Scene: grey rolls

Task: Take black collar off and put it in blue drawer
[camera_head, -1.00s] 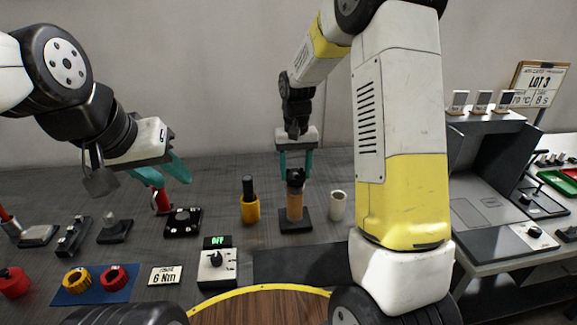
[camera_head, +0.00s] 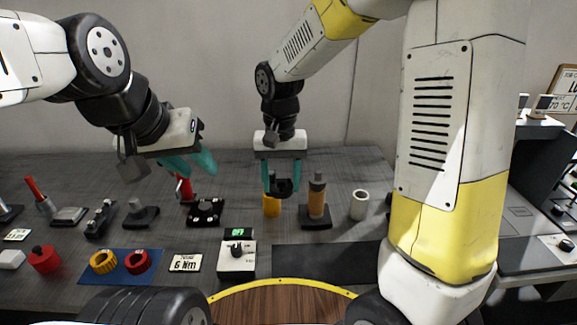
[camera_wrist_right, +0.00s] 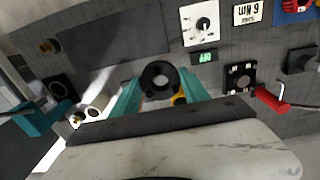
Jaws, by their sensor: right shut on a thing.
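The black collar (camera_head: 285,187) is a thick ring held between the teal fingertips of my right gripper (camera_head: 282,180), above the table. It also shows in the right wrist view (camera_wrist_right: 160,79) between the fingers (camera_wrist_right: 160,88). The tan roll (camera_head: 317,203) stands upright on its black base to the right, apart from the collar, its top bare. My left gripper (camera_head: 190,163) hangs above the table at left, open and empty. A blue-teal box-like thing (camera_wrist_right: 40,118) is partly cut off in the right wrist view; I cannot tell whether it is the blue drawer.
A white cup (camera_head: 359,205) is right of the roll. A control box (camera_head: 237,258), a black fixture (camera_head: 206,211) and a blue mat (camera_head: 120,266) with rings are nearby. My right arm hides the table's right part.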

